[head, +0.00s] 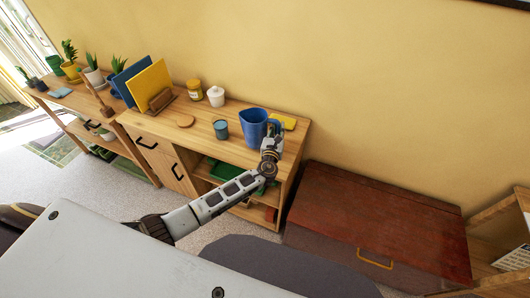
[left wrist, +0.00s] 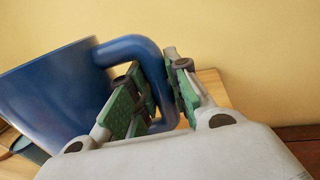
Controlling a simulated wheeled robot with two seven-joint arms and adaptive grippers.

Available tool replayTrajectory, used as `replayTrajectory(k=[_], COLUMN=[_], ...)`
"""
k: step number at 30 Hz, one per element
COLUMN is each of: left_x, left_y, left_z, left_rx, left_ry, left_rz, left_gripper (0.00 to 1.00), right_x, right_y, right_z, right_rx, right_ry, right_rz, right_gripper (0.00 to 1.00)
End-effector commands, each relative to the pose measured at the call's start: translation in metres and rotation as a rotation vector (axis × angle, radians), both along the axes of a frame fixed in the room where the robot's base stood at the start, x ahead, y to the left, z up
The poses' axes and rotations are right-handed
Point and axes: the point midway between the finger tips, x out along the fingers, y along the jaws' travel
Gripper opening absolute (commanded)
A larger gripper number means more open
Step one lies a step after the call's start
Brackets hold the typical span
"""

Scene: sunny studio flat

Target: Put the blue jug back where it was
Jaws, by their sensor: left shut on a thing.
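The blue jug (head: 253,126) is at the right end of the wooden sideboard (head: 200,146) in the head view. My left gripper (head: 271,142) reaches it from the front right. In the left wrist view the left gripper (left wrist: 160,92) is shut on the handle of the jug (left wrist: 55,95), with green pads on either side of the handle. The jug appears close to upright in the head view. Whether its base touches the sideboard top I cannot tell. My right gripper is not in view.
A teal cup (head: 221,129) stands just left of the jug, and a yellow item (head: 289,123) lies behind it at right. A white jar (head: 216,96), a yellow jar (head: 194,89) and a round wooden coaster (head: 185,121) are further left. A red-brown chest (head: 370,215) stands to the right.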

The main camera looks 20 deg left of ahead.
Motion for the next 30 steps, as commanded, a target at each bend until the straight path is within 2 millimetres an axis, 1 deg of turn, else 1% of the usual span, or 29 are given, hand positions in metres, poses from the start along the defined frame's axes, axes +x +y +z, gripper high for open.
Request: replayTrajectory(k=[1,4,9,12,16,19,24,30], left_x=[-0.002,-0.007,-0.015,-0.019,-0.022,-0.022,-0.021,-0.023], left_y=[-0.001,-0.001,-0.003,-0.006,-0.011,-0.015,-0.023,-0.035], left_z=[-0.005,-0.015,-0.020,-0.019,-0.007,0.009,0.037,0.060], left_rx=[0.001,0.002,0.002,0.002,0.003,0.004,0.008,0.009], left_ry=[-0.005,-0.004,-0.006,-0.006,-0.008,-0.009,-0.009,-0.008], left_rz=[0.002,0.006,0.010,0.006,-0.014,-0.034,-0.072,-0.127], left_gripper=[0.00,0.00,0.00,0.00,0.00,0.00,0.00,0.00], right_x=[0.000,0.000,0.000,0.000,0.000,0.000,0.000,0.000], right_y=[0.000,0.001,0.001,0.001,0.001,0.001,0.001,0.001], right_z=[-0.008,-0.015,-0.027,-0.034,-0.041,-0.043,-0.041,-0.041], right_rx=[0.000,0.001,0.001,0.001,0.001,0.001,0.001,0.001], right_ry=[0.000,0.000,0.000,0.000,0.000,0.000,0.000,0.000], right_rz=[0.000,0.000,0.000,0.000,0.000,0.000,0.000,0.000], right_gripper=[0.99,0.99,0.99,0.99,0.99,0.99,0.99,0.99])
